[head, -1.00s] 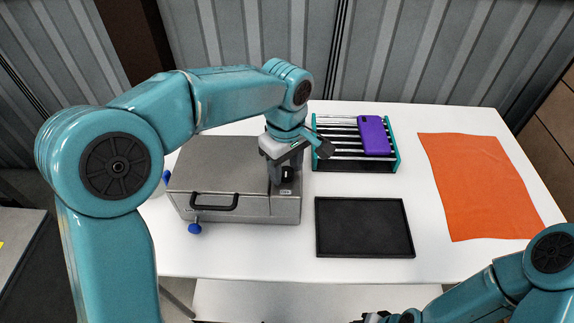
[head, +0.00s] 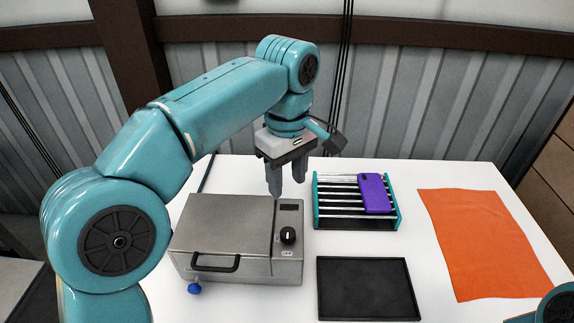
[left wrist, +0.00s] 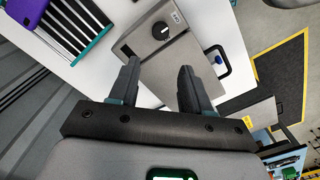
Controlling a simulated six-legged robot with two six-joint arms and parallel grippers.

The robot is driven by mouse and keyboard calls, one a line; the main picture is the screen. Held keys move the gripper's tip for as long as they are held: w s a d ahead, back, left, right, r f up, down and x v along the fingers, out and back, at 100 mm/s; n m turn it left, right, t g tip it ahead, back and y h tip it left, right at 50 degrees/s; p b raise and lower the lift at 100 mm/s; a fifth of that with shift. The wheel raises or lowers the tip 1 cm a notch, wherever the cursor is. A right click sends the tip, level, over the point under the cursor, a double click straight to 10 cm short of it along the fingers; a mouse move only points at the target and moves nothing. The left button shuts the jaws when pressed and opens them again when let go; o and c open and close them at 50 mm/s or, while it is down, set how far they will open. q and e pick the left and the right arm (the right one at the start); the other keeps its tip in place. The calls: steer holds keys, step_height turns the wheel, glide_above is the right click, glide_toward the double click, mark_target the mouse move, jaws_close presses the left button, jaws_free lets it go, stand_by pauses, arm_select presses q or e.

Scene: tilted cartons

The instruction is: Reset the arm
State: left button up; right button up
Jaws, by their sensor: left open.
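My left gripper (head: 286,190) is open and empty, pointing down above the back right part of a grey metal box (head: 225,228). The box has a black handle at the front and a black knob (head: 288,235) on its right panel. In the left wrist view both fingers (left wrist: 158,85) are spread apart with nothing between them, and the knob (left wrist: 160,30) shows beyond them. My right arm (head: 556,305) shows only as a small piece at the bottom right corner; its gripper is out of view.
A teal-sided rack (head: 335,212) holds a purple phone-like item (head: 374,193). A black tray (head: 366,288) lies in front of it. An orange cloth (head: 484,243) covers the right of the white table (head: 430,280). A corrugated wall stands behind.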

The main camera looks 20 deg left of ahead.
arm_select(q)
steer(key=shift+r, duration=0.7)
